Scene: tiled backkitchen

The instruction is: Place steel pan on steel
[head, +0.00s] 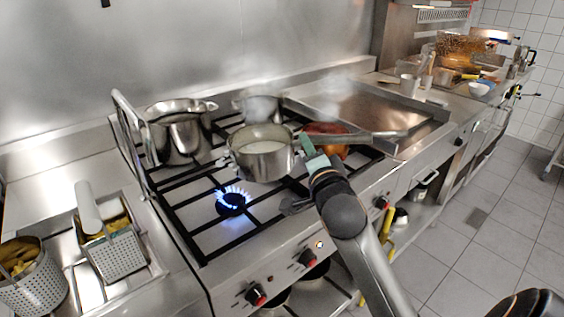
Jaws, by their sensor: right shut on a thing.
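A steel pan (262,160) with pale contents is over the stove's black grates, behind a lit burner. Its long handle (370,135) points right. My right gripper (310,150) is at the pan's right side, shut on it near the handle's base; the fingertips are partly hidden. I cannot tell whether the pan touches the grate. A flat steel surface (350,105) lies to the right of the grates. My left gripper is not in view.
The front-left burner flame (233,199) is lit and uncovered. A large steel pot (180,132) and a smaller steaming pot (258,107) stand behind. An orange-red item (326,130) is right of the pan. Fryer baskets (112,255) stand at left.

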